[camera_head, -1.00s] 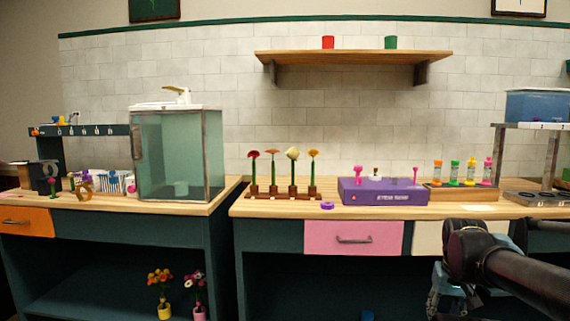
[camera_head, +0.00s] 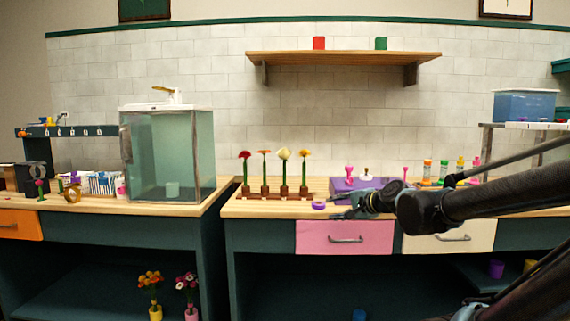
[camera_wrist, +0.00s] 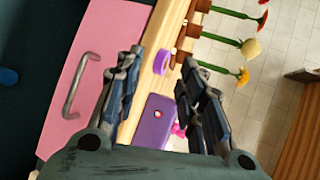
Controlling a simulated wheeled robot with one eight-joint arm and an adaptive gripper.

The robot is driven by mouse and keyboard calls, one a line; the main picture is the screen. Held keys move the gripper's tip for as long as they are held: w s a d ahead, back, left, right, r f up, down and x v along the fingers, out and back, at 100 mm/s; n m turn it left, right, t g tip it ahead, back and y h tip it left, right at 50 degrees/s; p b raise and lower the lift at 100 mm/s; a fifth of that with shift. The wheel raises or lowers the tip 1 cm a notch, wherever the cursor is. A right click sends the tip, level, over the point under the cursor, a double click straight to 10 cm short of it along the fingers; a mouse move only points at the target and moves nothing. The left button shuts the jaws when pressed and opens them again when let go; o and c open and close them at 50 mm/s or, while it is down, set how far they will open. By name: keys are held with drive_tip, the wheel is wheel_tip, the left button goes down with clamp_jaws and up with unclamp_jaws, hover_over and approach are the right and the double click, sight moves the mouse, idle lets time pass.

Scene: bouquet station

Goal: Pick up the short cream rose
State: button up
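The cream rose (camera_head: 284,153) stands upright on a green stem in a brown wooden rack (camera_head: 275,196) on the counter, third from the left, between an orange flower (camera_head: 264,152) and a yellow flower (camera_head: 305,153). Its stem looks about as long as the others. In the wrist view the cream rose (camera_wrist: 251,48) shows at the upper right, beyond my gripper's fingers. My gripper (camera_wrist: 162,57) is open, with nothing between its fingers. In the head view my gripper (camera_head: 345,212) is over the counter's front edge, right of the rack and apart from the rose.
A red flower (camera_head: 244,155) stands at the rack's left end. A purple box (camera_head: 345,186) stands behind my gripper, partly hidden. A glass cabinet (camera_head: 180,155) stands to the left. The wall shelf (camera_head: 345,58) is above.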

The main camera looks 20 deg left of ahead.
drive_tip(key=w+a+r+m+t+y, duration=0.25)
drive_tip(key=w+a+r+m, duration=0.25)
drive_tip(key=a+r+m, duration=0.35)
drive_tip(key=m+t+h, duration=0.3)
drive_tip(key=m+t, duration=0.1)
drive_tip(key=m, duration=0.8)
approach(285, 169)
drive_tip(key=shift+g, duration=0.25)
drive_tip(key=x, duration=1.1)
drive_tip(key=shift+d+r, duration=0.1)
drive_tip(key=shift+r, duration=0.1)
drive_tip(key=shift+h, duration=0.25)
clamp_jaws()
